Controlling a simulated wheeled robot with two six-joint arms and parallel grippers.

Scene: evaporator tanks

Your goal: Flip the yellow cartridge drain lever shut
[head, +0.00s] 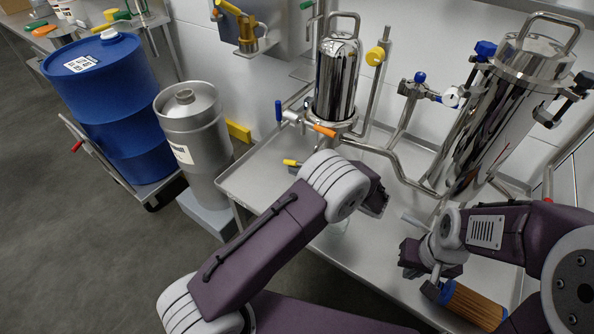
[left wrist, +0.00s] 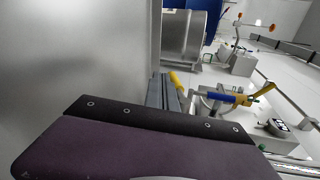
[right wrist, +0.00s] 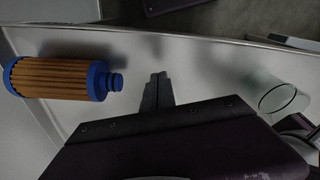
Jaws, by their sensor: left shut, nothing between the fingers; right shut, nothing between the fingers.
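A small yellow lever (head: 291,162) shows in the head view below the smaller chrome housing (head: 337,80), just left of my left wrist; the part it joins is mostly hidden by that wrist. My left gripper is largely hidden behind its wrist in the head view. In the left wrist view its fingers (left wrist: 166,88) are shut and empty. A yellow piece (left wrist: 175,78) shows right beside the fingertips there; I cannot tell whether they touch. My right gripper (right wrist: 157,88) is shut and empty above the tray, between a pleated cartridge (right wrist: 60,78) and a clear beaker (right wrist: 283,97).
An orange lever (head: 325,130) and a blue lever (head: 279,112) sit at the housing's base. A larger chrome vessel (head: 500,115) stands at right. The cartridge (head: 475,304) lies near the tray's front. A steel keg (head: 193,125) and blue drum (head: 105,95) stand left.

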